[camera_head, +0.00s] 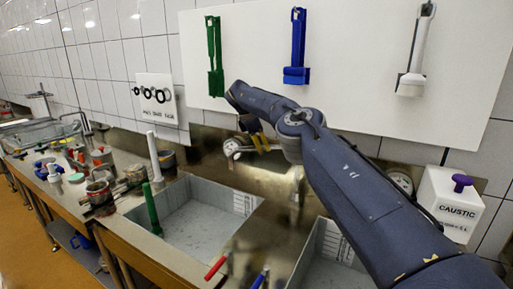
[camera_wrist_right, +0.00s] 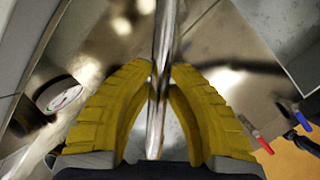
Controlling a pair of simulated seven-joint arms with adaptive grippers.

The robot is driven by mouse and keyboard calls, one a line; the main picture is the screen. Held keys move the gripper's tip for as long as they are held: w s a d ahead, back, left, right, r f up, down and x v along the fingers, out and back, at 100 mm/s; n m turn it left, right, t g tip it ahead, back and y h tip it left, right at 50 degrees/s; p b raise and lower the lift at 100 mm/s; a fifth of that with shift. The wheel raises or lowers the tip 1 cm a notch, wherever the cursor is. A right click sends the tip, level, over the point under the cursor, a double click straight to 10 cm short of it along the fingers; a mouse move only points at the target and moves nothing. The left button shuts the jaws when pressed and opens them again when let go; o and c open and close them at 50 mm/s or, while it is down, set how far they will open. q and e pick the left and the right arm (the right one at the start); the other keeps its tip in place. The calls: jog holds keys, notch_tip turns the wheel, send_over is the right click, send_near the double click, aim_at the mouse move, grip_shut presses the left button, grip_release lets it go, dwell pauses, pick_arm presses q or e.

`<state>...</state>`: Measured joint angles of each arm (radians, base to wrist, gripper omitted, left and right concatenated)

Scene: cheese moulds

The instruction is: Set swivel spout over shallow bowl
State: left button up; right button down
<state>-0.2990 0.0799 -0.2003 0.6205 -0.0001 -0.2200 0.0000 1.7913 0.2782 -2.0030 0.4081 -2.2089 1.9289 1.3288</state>
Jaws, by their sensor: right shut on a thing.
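My right gripper (camera_head: 259,143) has yellow fingers and is above the sink, in front of the steel backsplash. In the right wrist view, its fingers (camera_wrist_right: 160,82) are shut on the chrome tube of the swivel spout (camera_wrist_right: 163,35). In the head view, my arm and gripper hide much of the spout. Two grey sink bowls show: the left bowl (camera_head: 187,226) in full, and the right bowl (camera_head: 325,277) partly behind my right arm. I cannot tell for sure which is the shallow one, or which the spout's outlet is over. My left gripper is not in view.
Red (camera_head: 216,267) and blue (camera_head: 259,279) handles are at the front edge. Pots crowd the left counter. A white caustic container (camera_head: 450,208) stands at right.

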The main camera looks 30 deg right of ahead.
jog(key=shift+d+f, duration=0.1)
jog(key=c, duration=1.3)
grip_release()
jog(key=shift+o, duration=0.2)
jog(key=v, duration=0.7)
jog(key=shift+r, duration=0.3)
